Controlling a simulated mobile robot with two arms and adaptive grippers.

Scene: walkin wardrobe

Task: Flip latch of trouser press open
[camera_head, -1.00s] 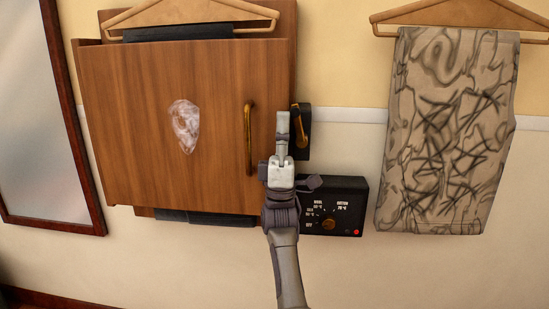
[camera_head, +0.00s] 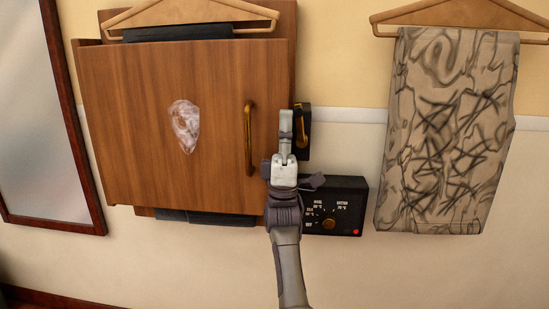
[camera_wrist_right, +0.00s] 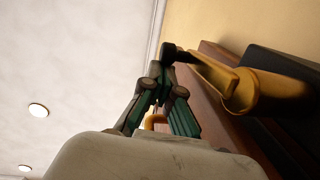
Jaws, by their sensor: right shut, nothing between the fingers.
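The trouser press (camera_head: 135,110) is a wooden panel on the wall in the head view, with a vertical brass handle (camera_head: 248,140). Its latch is a brass lever (camera_head: 304,128) on a black plate (camera_head: 303,152) at the press's right edge. My right gripper (camera_head: 286,113) points up just left of the lever and partly covers the plate. It is shut and empty. In the right wrist view the brass lever (camera_wrist_right: 255,92) reaches toward my shut fingertips (camera_wrist_right: 172,54); I cannot tell whether they touch. My left gripper is not in view.
A black control box (camera_head: 345,205) with a knob and red light is below the latch. Patterned trousers (camera_head: 445,130) hang at right. A hanger (camera_head: 195,15) is above the press, and a framed mirror (camera_head: 40,110) is at left. Wall space beside the latch is clear.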

